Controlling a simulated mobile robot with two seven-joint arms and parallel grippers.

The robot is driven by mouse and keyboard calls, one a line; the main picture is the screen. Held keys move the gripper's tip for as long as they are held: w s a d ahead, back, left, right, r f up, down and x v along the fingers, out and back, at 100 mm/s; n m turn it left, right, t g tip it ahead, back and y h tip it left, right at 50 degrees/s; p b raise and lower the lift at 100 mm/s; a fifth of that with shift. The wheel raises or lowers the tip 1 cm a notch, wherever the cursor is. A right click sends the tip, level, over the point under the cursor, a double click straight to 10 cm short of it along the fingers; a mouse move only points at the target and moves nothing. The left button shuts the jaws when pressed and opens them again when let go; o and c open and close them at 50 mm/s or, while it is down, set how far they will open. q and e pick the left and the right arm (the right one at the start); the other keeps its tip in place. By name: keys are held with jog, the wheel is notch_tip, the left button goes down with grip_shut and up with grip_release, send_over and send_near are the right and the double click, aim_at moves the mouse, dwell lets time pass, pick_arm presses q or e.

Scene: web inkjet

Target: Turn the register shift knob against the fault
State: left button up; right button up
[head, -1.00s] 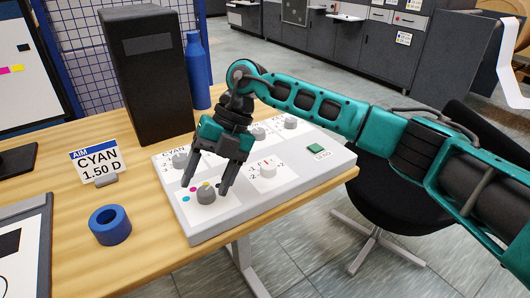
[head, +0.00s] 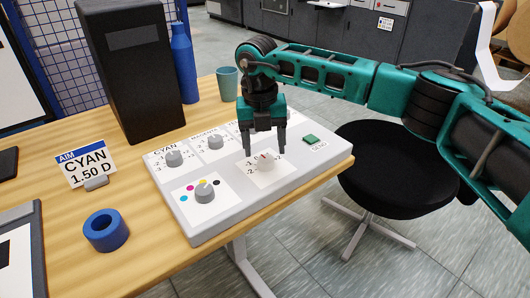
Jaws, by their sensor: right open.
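The register shift knob appears to be the pale knob (head: 264,162) with a red mark, on a white label with numbers on the light grey control panel (head: 205,228). My right gripper (head: 264,152) is open, pointing down, its fingers on either side of this knob and slightly behind or above it; contact cannot be told. A grey selector knob (head: 205,192) with coloured dots sits at the front left of the panel. Grey knobs for CYAN (head: 174,158) and MAGENTA (head: 215,142) stand in the back row. Another back-row knob is hidden by the gripper. My left gripper is not in view.
A green SEND button (head: 311,139) is on the panel's right. A sign reading AIM CYAN 1.50 D (head: 84,164), a blue ring (head: 106,230), a black box (head: 139,75), a blue bottle (head: 183,62) and a teal cup (head: 228,84) stand on the wooden table. A black chair (head: 390,170) is beside it.

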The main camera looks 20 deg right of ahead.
aim_at(265, 158)
jog(key=shift+f, duration=1.5)
jog(key=c, duration=1.1)
